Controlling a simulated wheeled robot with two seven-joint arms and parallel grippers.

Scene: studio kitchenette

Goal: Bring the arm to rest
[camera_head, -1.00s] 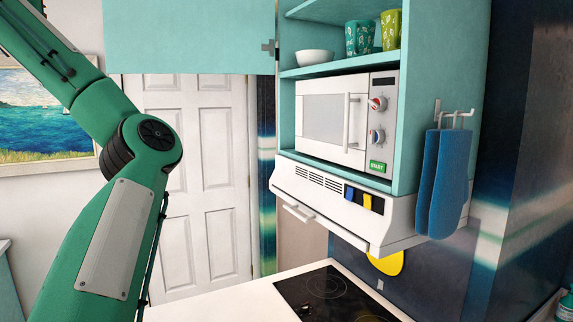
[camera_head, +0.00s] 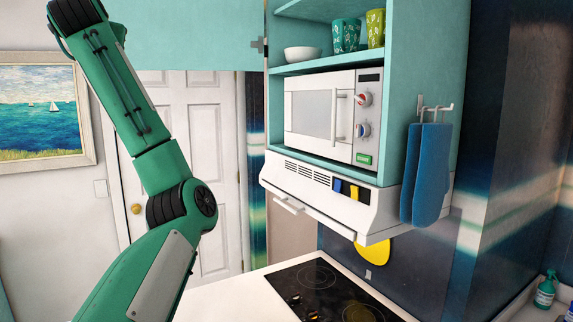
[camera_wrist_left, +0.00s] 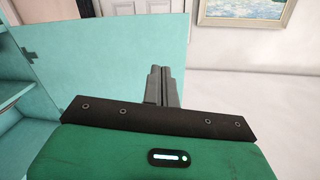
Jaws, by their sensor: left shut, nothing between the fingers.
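My left arm (camera_head: 165,190) is green with dark joints. It rises from the bottom left of the head view and bends up to the upper left, where its end leaves the picture. My left gripper is outside the head view. In the left wrist view my left gripper (camera_wrist_left: 160,72) shows its two grey fingers together, shut and empty. Beyond it are the open teal cabinet door (camera_wrist_left: 95,60) and a white wall. I cannot tell how far the fingers are from the door. My right gripper is in neither view.
The teal cabinet (camera_head: 420,80) holds a white microwave (camera_head: 320,112), a bowl (camera_head: 303,54) and two cups. Its open door (camera_head: 185,35) is at the upper left, near my arm. A range hood (camera_head: 320,200) hangs above the black cooktop (camera_head: 320,290). Blue mitts (camera_head: 425,175) hang at right.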

